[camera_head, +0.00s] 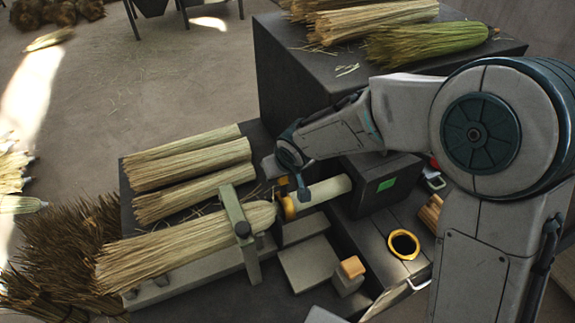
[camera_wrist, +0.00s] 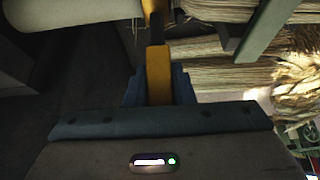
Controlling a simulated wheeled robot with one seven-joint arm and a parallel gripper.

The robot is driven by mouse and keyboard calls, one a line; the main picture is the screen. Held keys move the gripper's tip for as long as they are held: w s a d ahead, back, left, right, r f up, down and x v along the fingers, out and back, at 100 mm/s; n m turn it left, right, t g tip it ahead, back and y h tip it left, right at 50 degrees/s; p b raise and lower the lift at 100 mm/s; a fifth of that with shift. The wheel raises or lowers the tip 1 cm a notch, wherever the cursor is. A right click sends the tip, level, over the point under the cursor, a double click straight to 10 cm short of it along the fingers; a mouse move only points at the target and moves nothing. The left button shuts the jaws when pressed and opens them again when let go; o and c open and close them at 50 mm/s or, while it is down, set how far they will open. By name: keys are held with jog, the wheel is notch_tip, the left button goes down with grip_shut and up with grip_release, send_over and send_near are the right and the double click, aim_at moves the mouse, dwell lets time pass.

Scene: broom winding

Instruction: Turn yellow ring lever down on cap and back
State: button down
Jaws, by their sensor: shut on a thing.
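A yellow ring (camera_head: 289,208) sits around the capped end of a straw broom (camera_head: 190,245), in line with a pale cylinder (camera_head: 325,191). My gripper (camera_head: 302,190) is beside the ring, just right of it in the head view. In the wrist view, a yellow lever (camera_wrist: 158,75) runs up between my fingers (camera_wrist: 158,92), which are shut on it. The pale cylinder also shows at the top left there (camera_wrist: 60,12). The cap is mostly hidden by the ring and my gripper.
A grey-green clamp post (camera_head: 238,225) stands over the broom. Several straw bundles (camera_head: 190,165) lie behind it. A black cup with a yellow rim (camera_head: 403,244) and a wood-topped block (camera_head: 351,268) stand at front right. A dark box (camera_head: 292,90) bears more brooms behind my arm.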

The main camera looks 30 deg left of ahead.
jog(key=shift+a, duration=0.1)
jog(key=c, duration=1.2)
grip_release()
jog(key=shift+a, duration=0.1)
jog(key=shift+c, duration=0.2)
jog(key=shift+r, duration=0.1)
jog(key=shift+d+r, duration=0.25)
jog(key=v, duration=1.3)
jog(key=shift+s+p, duration=0.15)
jog(key=shift+p, duration=0.15)
